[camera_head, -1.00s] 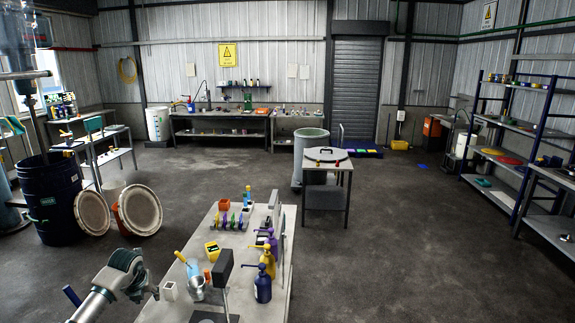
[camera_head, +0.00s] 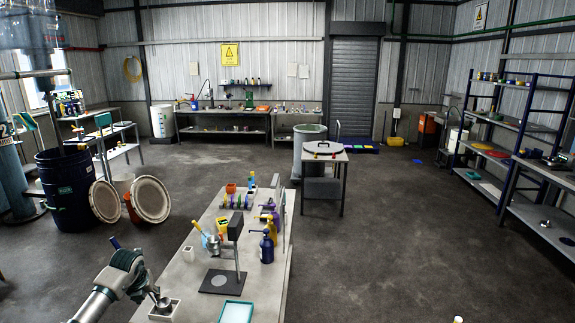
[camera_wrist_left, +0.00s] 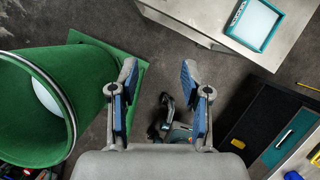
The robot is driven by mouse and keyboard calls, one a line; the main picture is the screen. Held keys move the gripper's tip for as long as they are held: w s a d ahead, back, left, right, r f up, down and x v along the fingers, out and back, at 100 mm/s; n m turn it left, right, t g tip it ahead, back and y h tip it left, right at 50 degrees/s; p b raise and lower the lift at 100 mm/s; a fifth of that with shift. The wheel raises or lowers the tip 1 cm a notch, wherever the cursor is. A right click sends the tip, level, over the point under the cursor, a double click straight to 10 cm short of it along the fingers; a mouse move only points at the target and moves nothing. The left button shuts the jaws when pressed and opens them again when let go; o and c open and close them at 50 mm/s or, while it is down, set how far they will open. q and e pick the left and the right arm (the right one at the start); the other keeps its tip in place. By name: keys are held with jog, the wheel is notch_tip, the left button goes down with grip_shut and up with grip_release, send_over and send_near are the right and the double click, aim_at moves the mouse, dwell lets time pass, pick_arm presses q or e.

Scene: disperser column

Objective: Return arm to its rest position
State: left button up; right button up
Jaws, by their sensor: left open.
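My left arm comes in at the lower left of the head view, beside the near left edge of the workbench (camera_head: 186,280). Its gripper (camera_head: 150,294) is small there and its fingers are hard to make out. In the left wrist view the left gripper (camera_wrist_left: 158,72) is open, with two blue-padded fingers well apart and nothing between them. Dark floor shows below the fingers. A white-topped teal tray (camera_head: 236,312) lies on the workbench; it also shows in the left wrist view (camera_wrist_left: 258,20). My right gripper is not in view.
A green drum (camera_wrist_left: 40,105) is left of the gripper in the wrist view, and a dark cabinet (camera_wrist_left: 265,125) is at right.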

pick_arm(q)
jog(key=d+f+h, duration=0.8)
jog(key=d+f, duration=1)
jog(key=s+d+f+n+t+h, duration=0.25)
jog(key=f+n, duration=0.25)
jog(key=f, duration=0.4)
jog(key=s+d+f+n+t+h, duration=0.1)
jog(key=s+d+f+n+t, duration=0.25)
jog(key=f, duration=0.45)
jog(key=s+a+f+n+g+y, duration=0.1)
jog(key=s+a+f+n+y, duration=0.25)
jog(key=s+f+n, duration=0.7)
jog(key=s+a+f+n+g+y, duration=0.15)
jog(key=s+f+n+y, duration=0.35)
jog(key=s+f, duration=1.1)
jog(key=s+f+n+g, duration=0.3)
jog(key=s+f, duration=0.1)
jog(key=s, duration=1.2)
jog(key=s+f+n+g+y, duration=0.1)
jog(key=s+f+n+g, duration=0.2)
jog(key=s, duration=1.4)
notch_tip(320, 180, down, 2)
jog(key=shift+s+f+g+y, duration=0.15)
jog(key=shift+g+y, duration=0.15)
jog(key=shift+g, duration=0.05)
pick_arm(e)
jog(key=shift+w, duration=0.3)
